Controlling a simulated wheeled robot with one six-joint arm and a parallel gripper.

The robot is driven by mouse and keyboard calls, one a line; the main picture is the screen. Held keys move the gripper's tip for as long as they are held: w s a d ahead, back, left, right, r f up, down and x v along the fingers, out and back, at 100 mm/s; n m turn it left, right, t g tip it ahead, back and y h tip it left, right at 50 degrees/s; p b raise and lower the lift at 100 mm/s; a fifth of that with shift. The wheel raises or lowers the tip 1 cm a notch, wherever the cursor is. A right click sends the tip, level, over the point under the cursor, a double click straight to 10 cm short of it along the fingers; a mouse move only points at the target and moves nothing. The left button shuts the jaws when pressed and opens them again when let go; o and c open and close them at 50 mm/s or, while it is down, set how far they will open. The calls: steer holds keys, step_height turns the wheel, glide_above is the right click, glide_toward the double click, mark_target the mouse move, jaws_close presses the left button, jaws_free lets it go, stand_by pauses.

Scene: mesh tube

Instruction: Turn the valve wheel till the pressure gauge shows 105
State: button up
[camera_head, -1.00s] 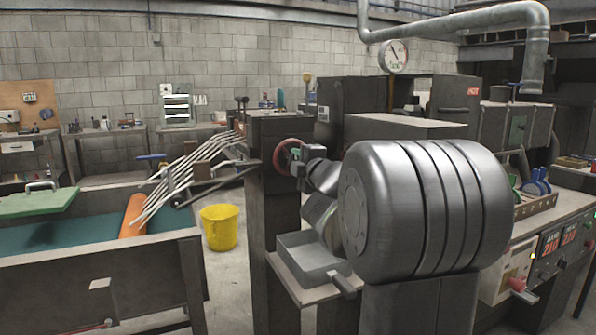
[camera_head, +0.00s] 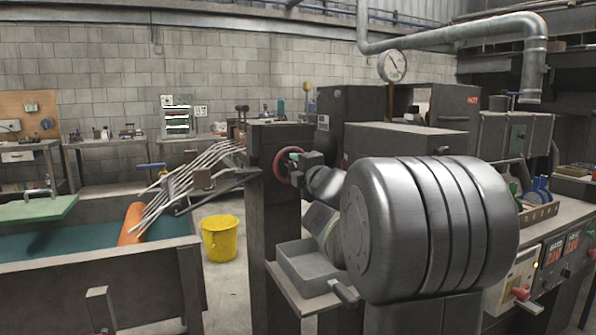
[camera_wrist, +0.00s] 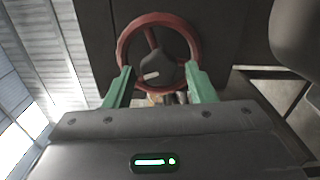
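The red valve wheel (camera_head: 276,168) is on the side of a dark machine, left of my arm's end. In the wrist view the wheel (camera_wrist: 124,45) faces me with a dark hub and a pale knob. My gripper (camera_wrist: 160,70) has two green fingers, spread wide apart, with their tips at the left and right lower sides of the rim. Contact with the rim cannot be told. In the head view my gripper (camera_head: 294,157) is partly hidden by my arm. The round white pressure gauge (camera_head: 392,66) stands above the machine, its dark needle slanting; its numbers are too small to read.
A grey tray (camera_head: 300,265) on a ledge lies below my arm. Metal rods (camera_head: 185,188) over a trough are left of the wheel. A yellow bucket (camera_head: 220,238) stands on the floor. A control panel (camera_head: 555,255) is at right.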

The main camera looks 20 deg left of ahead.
stand_by(0.3)
steer(key=p+v, duration=0.2)
steer(key=v, duration=1.1)
steer(key=shift+s+d, duration=0.25)
steer(key=shift+a, duration=0.1)
steer(key=b+x, duration=0.2)
steer(key=x, duration=1.1)
steer(key=shift+w+a, duration=0.15)
steer(key=shift+w, duration=0.15)
